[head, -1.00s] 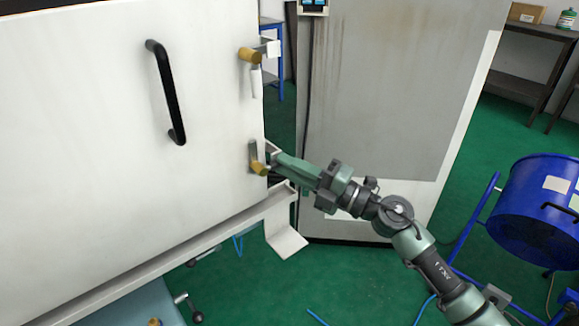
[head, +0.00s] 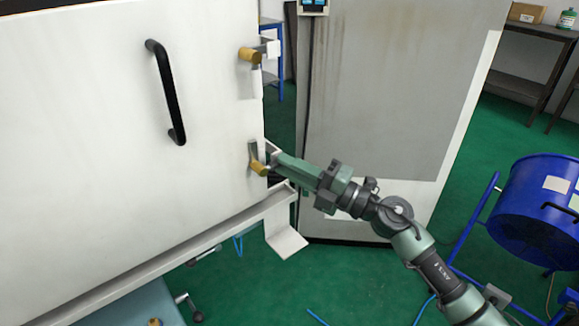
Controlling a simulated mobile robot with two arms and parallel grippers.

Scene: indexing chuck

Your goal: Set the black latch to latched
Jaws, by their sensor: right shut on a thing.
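Two latches sit at the right edge of a white door (head: 90,130). The upper latch (head: 250,55) has a yellow knob and a pale bracket beside it. The lower latch (head: 258,167) has a yellow knob and a grey plate. Neither looks clearly black, and any black part at the lower one is hidden or too small to tell. My right gripper (head: 274,162) reaches in from the right at the lower latch, its fingertips shut by the door's edge. What it grips is largely hidden, apparently part of the lower latch. My left gripper is not in view.
A black pull handle (head: 168,92) stands out from the door. A grey cabinet (head: 375,90) is close behind my right arm. A blue drum (head: 535,205) on a blue frame stands at the right. A white ledge (head: 180,255) runs below the door. Green floor lies open between.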

